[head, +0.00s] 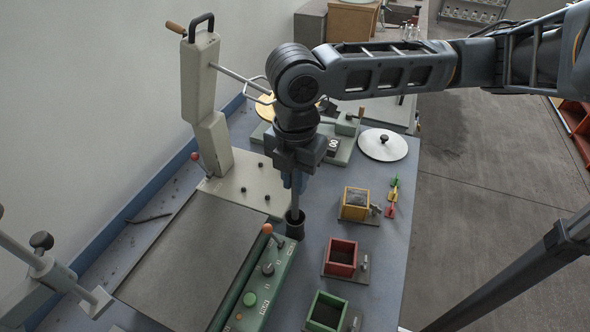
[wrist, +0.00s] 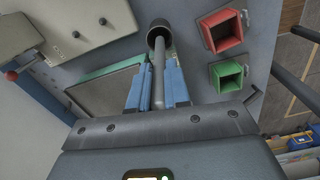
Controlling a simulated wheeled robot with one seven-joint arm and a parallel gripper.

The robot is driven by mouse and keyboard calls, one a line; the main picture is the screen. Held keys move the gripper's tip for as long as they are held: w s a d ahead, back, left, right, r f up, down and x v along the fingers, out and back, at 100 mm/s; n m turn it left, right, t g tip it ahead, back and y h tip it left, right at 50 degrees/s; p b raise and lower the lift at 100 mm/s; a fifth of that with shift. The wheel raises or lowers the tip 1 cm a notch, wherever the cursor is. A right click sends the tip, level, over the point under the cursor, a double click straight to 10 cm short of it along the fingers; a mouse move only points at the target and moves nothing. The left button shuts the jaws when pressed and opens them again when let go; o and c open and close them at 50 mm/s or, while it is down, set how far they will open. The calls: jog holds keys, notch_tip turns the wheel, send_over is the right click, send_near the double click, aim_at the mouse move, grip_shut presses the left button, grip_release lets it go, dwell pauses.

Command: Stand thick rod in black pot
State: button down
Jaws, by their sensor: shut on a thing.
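The thick rod (head: 295,202) is a grey metal cylinder, roughly upright below my gripper (head: 295,184). In the wrist view my gripper (wrist: 156,78) has its blue fingers shut on either side of the rod (wrist: 158,72). The black pot (head: 295,224) is a small dark cup on the blue-grey bench, directly under the rod. It also shows in the wrist view (wrist: 157,30), with the rod's far end at its mouth. The lower end seems to be at or inside the opening; how deep is hidden.
A green control box (head: 262,283) with knobs is close to the pot's lower left. Yellow (head: 354,212), red (head: 341,269) and green (head: 326,311) square bins line the right side. A round white lid (head: 383,145) lies behind. A grey plate (head: 192,250) lies left.

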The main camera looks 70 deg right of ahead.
jog(key=shift+f+b, duration=0.3)
jog(key=shift+f, duration=1.45)
jog(key=c, duration=1)
grip_release()
notch_tip(320, 180, up, 8)
jog(key=shift+f+p, duration=0.1)
jog(key=shift+p, duration=0.25)
